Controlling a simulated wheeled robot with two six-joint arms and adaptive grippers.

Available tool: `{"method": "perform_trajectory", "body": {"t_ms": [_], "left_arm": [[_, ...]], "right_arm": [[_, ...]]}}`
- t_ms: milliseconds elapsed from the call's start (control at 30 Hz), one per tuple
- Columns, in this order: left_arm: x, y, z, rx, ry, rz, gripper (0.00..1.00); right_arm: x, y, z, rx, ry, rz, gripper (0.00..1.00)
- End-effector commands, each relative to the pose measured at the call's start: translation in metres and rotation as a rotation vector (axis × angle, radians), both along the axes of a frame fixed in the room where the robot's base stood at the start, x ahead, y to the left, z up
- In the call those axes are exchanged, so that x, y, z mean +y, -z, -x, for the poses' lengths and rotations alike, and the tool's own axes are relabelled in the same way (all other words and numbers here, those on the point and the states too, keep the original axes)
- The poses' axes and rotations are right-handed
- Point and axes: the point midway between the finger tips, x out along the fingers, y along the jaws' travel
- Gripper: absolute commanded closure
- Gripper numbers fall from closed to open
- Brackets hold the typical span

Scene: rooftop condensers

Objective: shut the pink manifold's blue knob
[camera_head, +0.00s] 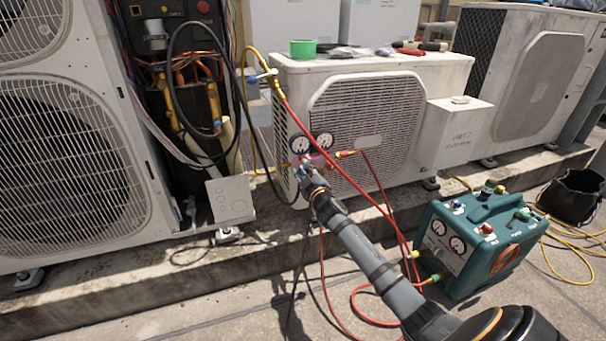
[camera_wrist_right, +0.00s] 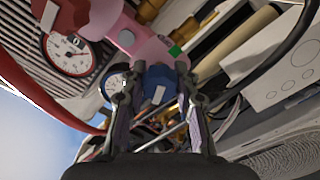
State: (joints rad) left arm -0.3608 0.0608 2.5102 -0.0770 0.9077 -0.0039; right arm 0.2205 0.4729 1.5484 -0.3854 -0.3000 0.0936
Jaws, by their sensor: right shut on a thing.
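The pink manifold (camera_head: 319,161) hangs in front of the middle condenser's left corner, with two round gauges (camera_head: 325,140) above it. In the right wrist view its pink body (camera_wrist_right: 128,38) crosses the top, with a red-rimmed gauge (camera_wrist_right: 70,55) at left and a blue-rimmed gauge (camera_wrist_right: 117,86) lower down. The blue knob (camera_wrist_right: 160,78) sits between the fingers of my right gripper (camera_wrist_right: 157,98), which is shut on it. In the head view my right gripper (camera_head: 306,178) reaches the manifold's left end and hides most of the knob. My left gripper is not in view.
Red hoses (camera_head: 345,178) run from the manifold area toward a teal recovery machine (camera_head: 478,244) on the ground at right. An open condenser with black and yellow hoses (camera_head: 205,100) stands at left. Tools and green tape (camera_head: 303,48) lie on the middle condenser (camera_head: 440,62).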

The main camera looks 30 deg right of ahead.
Motion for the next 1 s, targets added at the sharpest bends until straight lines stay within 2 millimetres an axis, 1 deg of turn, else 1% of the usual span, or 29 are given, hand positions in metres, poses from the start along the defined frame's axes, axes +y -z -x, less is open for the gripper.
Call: {"method": "perform_trajectory", "body": {"t_ms": [33, 200, 500, 733, 1000], "left_arm": [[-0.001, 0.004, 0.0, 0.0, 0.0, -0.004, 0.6], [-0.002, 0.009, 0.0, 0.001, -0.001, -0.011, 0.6], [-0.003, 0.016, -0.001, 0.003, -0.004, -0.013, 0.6], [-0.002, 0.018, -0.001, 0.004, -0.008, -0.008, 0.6], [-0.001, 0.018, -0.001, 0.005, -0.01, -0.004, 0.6]], "right_arm": [[0.0, 0.003, 0.0, -0.007, 0.001, -0.04, 1.0], [0.0, 0.003, 0.0, -0.041, 0.001, -0.182, 1.0], [-0.001, 0.003, 0.001, -0.084, 0.002, -0.365, 1.0], [-0.001, 0.002, 0.001, -0.101, 0.002, -0.436, 1.0], [-0.001, 0.002, 0.001, -0.106, 0.002, -0.461, 1.0]]}}
